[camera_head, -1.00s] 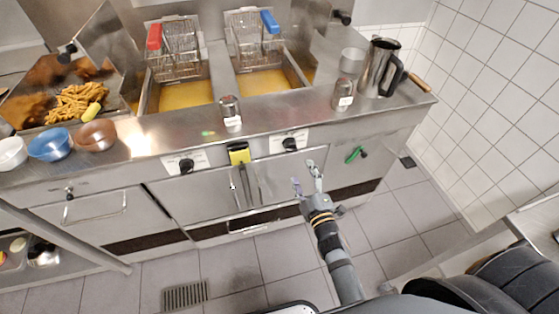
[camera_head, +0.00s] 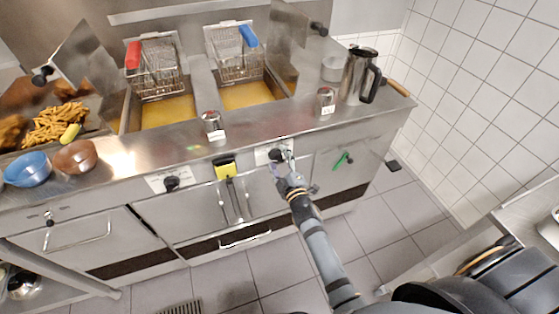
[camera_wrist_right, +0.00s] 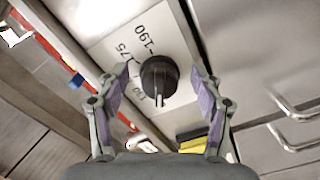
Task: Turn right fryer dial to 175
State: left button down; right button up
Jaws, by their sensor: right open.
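The right fryer dial (camera_head: 275,156) is a black knob on a white scale plate on the counter front, below the blue-handled basket. My left gripper is not in view.
Shakers (camera_head: 214,126) and a steel jug (camera_head: 358,78) stand on the counter (camera_head: 270,120).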

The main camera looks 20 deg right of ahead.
jog(key=shift+c, duration=0.3)
jog(key=c, duration=1.1)
